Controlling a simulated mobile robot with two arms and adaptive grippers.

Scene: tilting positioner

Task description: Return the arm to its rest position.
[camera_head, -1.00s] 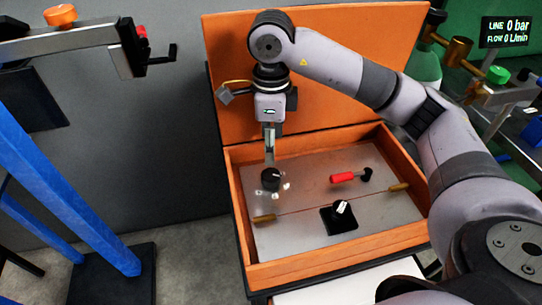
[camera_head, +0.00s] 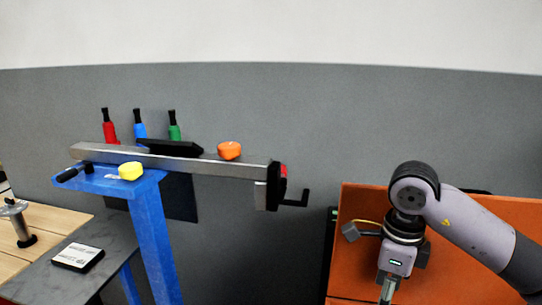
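My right arm comes in from the right edge, in front of an orange upright panel (camera_head: 360,215). It bends down at a dark elbow joint to my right gripper (camera_head: 389,288), at the bottom right. The gripper points down and its fingertips are cut off by the lower edge of the picture, so whether it is open or shut cannot be told. What lies below it is out of view. My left arm and gripper are not in view.
A blue stand (camera_head: 152,235) carries a long grey beam (camera_head: 190,164) with yellow (camera_head: 131,171) and orange (camera_head: 229,150) knobs. Red, blue and green bottles stand behind it. A white-labelled box (camera_head: 77,257) lies on a dark table at left.

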